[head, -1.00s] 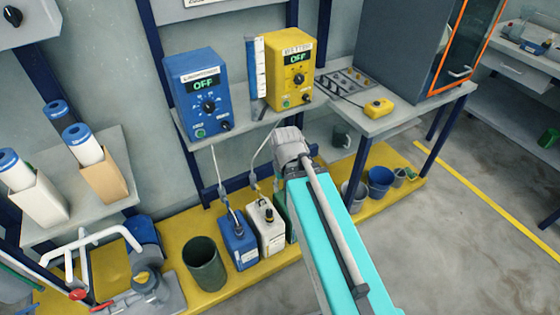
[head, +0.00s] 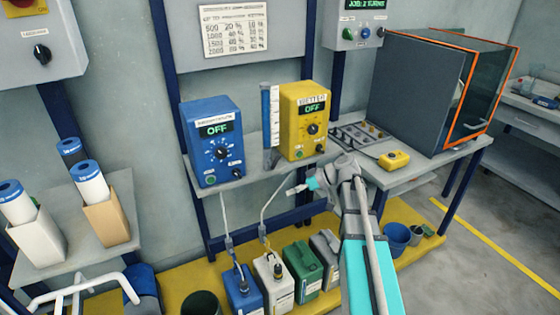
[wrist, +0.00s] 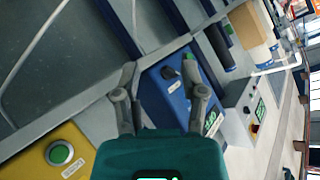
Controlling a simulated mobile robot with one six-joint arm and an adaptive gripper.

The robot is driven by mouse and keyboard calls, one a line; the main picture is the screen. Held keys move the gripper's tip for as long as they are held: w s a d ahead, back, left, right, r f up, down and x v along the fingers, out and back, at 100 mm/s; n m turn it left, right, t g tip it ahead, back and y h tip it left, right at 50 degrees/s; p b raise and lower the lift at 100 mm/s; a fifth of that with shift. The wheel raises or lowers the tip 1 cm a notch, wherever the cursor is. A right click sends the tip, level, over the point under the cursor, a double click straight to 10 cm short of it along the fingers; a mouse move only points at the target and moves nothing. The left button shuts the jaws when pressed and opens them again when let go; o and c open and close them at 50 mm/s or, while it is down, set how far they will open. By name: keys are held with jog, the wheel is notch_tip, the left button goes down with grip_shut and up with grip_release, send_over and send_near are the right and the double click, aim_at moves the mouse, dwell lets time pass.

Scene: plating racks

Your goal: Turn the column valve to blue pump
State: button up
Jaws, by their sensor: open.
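The blue pump (head: 212,140) stands on the shelf with its display reading OFF. The yellow pump (head: 304,120) stands to its right, also reading OFF. A narrow blue column with a white scale (head: 267,115) stands between them. I cannot make out its valve or the valve's setting. My gripper (head: 294,190) is in front of the shelf edge, below the yellow pump, pointing left. In the wrist view, my open gripper (wrist: 160,65) frames the blue pump (wrist: 158,98) and a dark knob behind the fingers. The yellow pump (wrist: 55,155) is at lower left there. Nothing is held.
Canisters, including a blue one (head: 242,290) and a white one (head: 273,283), stand below on the yellow platform, with tubes rising from them. A yellow control box (head: 394,160) and an orange-edged cabinet (head: 425,95) are at right. Filter cartridges (head: 90,182) stand at left.

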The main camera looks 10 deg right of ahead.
aim_at(280, 155)
jog(key=w+d+r+n+t+y+b, duration=0.2)
jog(key=w+d+r+n+t+y, duration=0.1)
jog(key=d, duration=0.7)
jog(key=w+r+n+y, duration=0.1)
jog(key=w+r+y, duration=0.1)
jog(key=w+r, duration=0.1)
jog(key=shift+d+r+n+t, duration=0.3)
jog(key=shift+d+r+t, duration=0.05)
jog(key=shift+t, duration=0.05)
jog(key=shift+w+a, duration=0.1)
jog(key=shift+a, duration=0.05)
jog(key=shift+x, duration=6.8)
grip_shut()
